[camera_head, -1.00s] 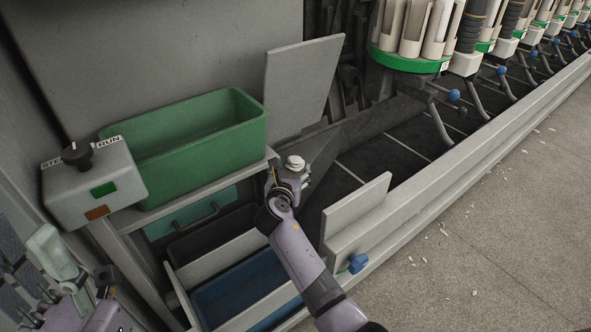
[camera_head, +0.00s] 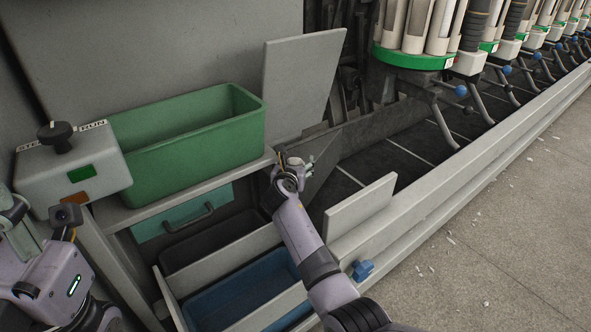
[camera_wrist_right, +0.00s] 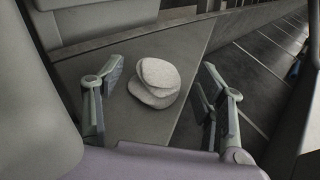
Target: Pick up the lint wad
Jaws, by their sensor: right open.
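The lint wad (camera_wrist_right: 155,84) is a pale grey-white, lumpy clump of stacked flat rounds. In the right wrist view it rests on a grey metal surface (camera_wrist_right: 190,42). My right gripper (camera_wrist_right: 162,92) is open, with one finger on each side of the wad and a visible gap to both. In the head view my right gripper (camera_head: 300,165) reaches down beside the green bin, and the wad is mostly hidden or hard to tell from it. My left gripper (camera_head: 22,222) shows only partly at the left edge; its finger opening is unclear.
A green bin (camera_head: 190,155) stands on a shelf beside a control box (camera_head: 75,165) with a knob. Below are a teal drawer (camera_head: 185,215) and a blue bin (camera_head: 240,290). An upright grey panel (camera_head: 300,85) stands behind my right gripper. A dark trough (camera_head: 400,150) runs right.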

